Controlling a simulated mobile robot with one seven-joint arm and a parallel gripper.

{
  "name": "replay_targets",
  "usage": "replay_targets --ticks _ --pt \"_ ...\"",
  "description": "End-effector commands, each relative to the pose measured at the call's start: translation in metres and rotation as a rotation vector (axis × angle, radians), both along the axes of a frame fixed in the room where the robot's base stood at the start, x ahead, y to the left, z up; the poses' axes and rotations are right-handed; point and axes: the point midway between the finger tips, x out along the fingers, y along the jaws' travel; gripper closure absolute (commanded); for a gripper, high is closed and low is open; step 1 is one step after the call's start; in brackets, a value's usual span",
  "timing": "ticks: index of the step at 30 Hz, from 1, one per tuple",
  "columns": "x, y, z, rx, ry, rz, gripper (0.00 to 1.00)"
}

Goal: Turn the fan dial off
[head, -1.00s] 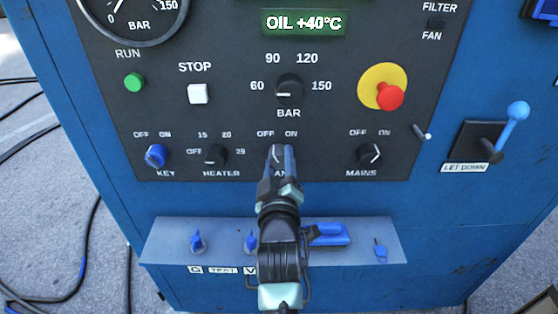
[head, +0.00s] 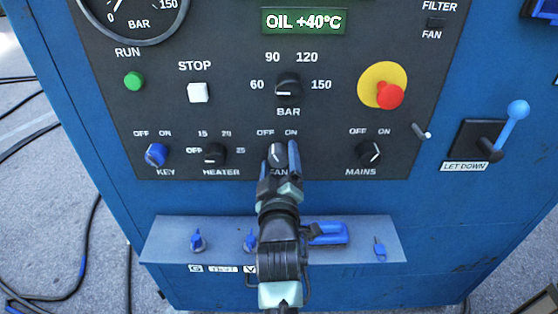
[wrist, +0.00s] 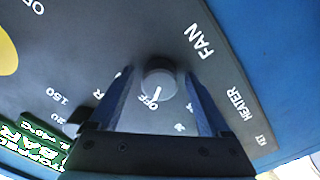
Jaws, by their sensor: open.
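The fan dial (head: 277,154) is a dark round knob with a white pointer, low in the middle of the black panel, between the HEATER and MAINS dials. In the wrist view the fan dial (wrist: 158,77) has its white mark at the OFF lettering. My gripper (head: 280,160) is open, with one blue finger on each side of the dial. In the wrist view the fingers of my gripper (wrist: 157,85) stand apart from the knob with gaps. My gripper partly hides the FAN label in the head view.
The heater dial (head: 214,154) is to the left and the mains dial (head: 370,152) to the right. The BAR dial (head: 288,88) is above. A grey shelf (head: 365,250) with blue fittings juts out below. A red emergency button (head: 389,95) stands out at upper right.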

Motion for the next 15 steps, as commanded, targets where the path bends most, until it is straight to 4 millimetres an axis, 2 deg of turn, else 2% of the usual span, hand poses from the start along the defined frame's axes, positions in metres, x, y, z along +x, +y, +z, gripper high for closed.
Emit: replay_targets --ticks 5,8,15 --pt "-0.005 0.0 0.0 0.001 0.001 -0.001 0.19" --pt "-0.017 0.0 -0.001 0.001 0.001 -0.001 0.19" --pt "-0.061 0.0 -0.001 0.003 0.002 -0.001 0.19"
